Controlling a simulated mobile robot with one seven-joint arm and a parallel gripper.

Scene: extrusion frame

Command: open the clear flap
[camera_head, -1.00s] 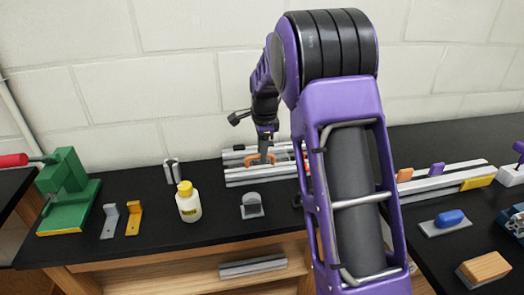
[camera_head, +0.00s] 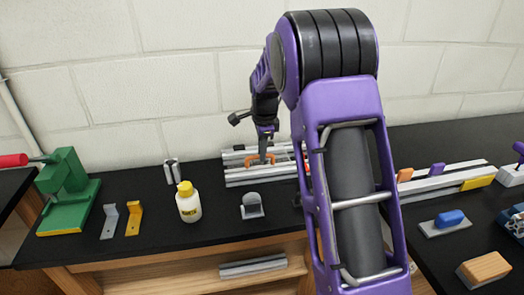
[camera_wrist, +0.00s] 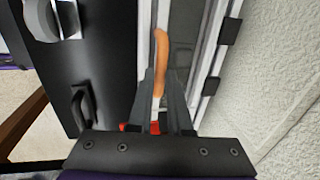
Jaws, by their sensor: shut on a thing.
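The metal extrusion frame (camera_head: 238,174) lies on the black bench against the wall. The clear flap (camera_wrist: 183,55) shows as a grey see-through panel inside the pale rails in the wrist view. An orange handle (camera_wrist: 161,50) stands along the panel's left side, and it also shows in the head view (camera_head: 252,160). My gripper (camera_wrist: 160,82) is shut on the orange handle, with a finger on each side of it. In the head view my gripper (camera_head: 265,150) is over the frame. The flap looks flat in the frame; any small gap is hidden.
Dark hinge blocks (camera_wrist: 228,31) sit along the frame's right rail in the wrist view, near the wall. A white bottle (camera_head: 188,205), a grey rounded bracket (camera_head: 252,206) and a green press (camera_head: 68,190) stand left and in front.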

